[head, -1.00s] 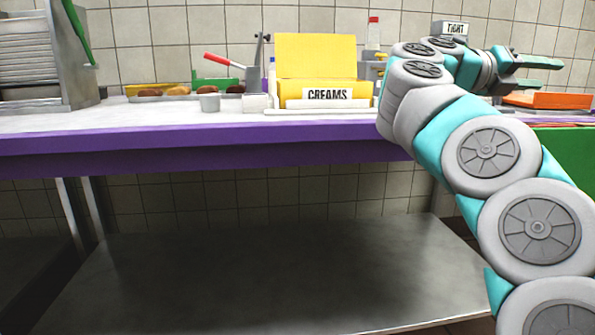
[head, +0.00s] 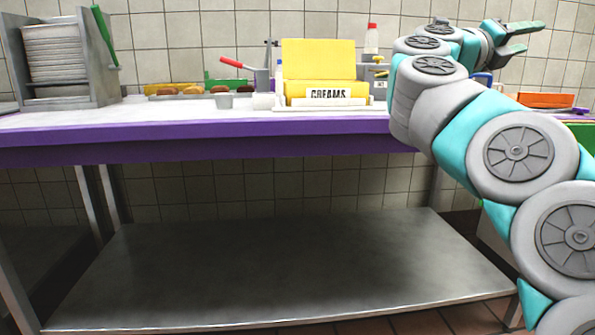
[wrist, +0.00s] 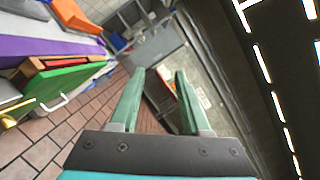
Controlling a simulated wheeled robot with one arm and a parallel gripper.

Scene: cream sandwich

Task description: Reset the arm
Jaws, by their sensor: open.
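My gripper (head: 530,38) is raised above the right end of the table in the head view, with its two green fingers apart and nothing between them. In the wrist view my gripper (wrist: 157,98) is open and empty. Beyond its fingers are a brick-tiled floor (wrist: 75,130) and a doorway-like opening. My arm stretches from the lower right corner of the head view up to the gripper and hides part of the table's right side.
The purple-edged table (head: 200,146) holds a yellow box labelled CREAMS (head: 325,92), a tray of brown and yellow items (head: 175,90), a small grey cup (head: 223,101) and a metal rack (head: 55,65). An orange tray (head: 546,100) lies at right. The lower steel shelf (head: 270,265) is bare.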

